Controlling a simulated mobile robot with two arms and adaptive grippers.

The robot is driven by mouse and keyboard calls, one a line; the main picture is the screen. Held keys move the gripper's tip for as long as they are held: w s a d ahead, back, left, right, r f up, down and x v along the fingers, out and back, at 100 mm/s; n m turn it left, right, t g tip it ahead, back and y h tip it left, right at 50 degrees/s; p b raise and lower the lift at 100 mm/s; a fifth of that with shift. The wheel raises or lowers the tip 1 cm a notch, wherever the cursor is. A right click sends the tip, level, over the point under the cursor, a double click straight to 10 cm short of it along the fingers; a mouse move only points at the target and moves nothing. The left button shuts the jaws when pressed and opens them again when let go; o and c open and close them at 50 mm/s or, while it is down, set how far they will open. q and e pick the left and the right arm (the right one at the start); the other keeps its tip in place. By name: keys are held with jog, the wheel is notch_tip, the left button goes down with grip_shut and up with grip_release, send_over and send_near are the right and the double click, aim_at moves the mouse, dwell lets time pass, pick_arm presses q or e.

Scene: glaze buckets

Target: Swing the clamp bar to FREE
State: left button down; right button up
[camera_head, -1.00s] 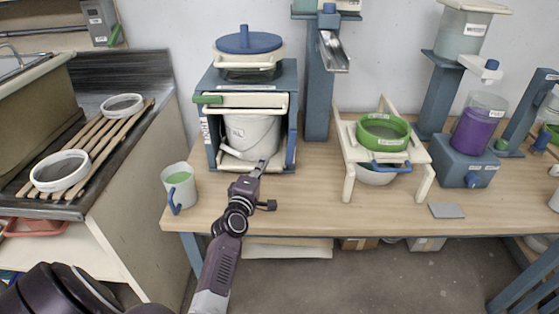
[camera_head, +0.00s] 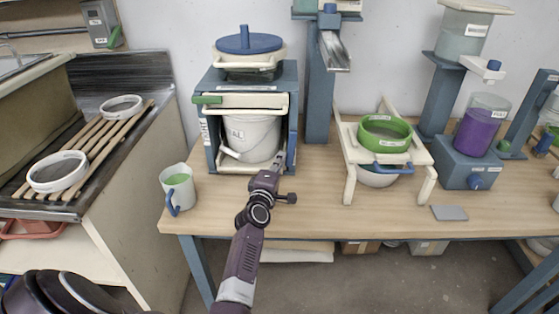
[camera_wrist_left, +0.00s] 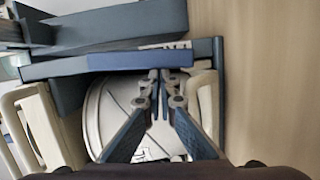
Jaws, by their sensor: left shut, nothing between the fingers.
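The clamp bar (camera_head: 240,101) is a cream bar with a green grip (camera_head: 208,99) at its left end. It lies across the upper front of a blue frame (camera_head: 292,88). A white bucket (camera_head: 250,132) stands inside the frame, below the bar. A label on the left post is too small to read surely. My left gripper (camera_head: 279,160) is shut and empty at the lower right front of the frame, close to its right post. In the left wrist view its fingertips (camera_wrist_left: 158,78) are together over the bucket (camera_wrist_left: 103,110). My right gripper is not in view.
A mug of green glaze (camera_head: 178,190) stands left of my arm, near the table's front edge. A blue-lidded pot (camera_head: 247,42) sits atop the frame. A cream stand (camera_head: 348,160) with a green sieve (camera_head: 385,134) is to the right. The table between is clear.

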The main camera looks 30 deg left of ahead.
pick_arm(q)
jog(key=shift+w+d+f+b, duration=0.25)
jog(key=shift+d+f+b, duration=0.1)
jog(key=shift+d, duration=0.05)
jog(key=shift+w+d+n, duration=0.1)
jog(key=shift+d+n, duration=0.1)
jog(key=shift+n, duration=0.3)
jog(key=shift+r, duration=0.15)
jog(key=shift+d, duration=0.1)
jog(key=shift+s+d+f, duration=0.15)
jog(key=shift+s+f, duration=0.1)
jog(key=shift+s, duration=0.15)
jog(key=shift+a+v, duration=0.15)
jog(key=shift+v, duration=1.65)
jog(key=shift+a+v, duration=0.15)
jog(key=shift+v, duration=1.65)
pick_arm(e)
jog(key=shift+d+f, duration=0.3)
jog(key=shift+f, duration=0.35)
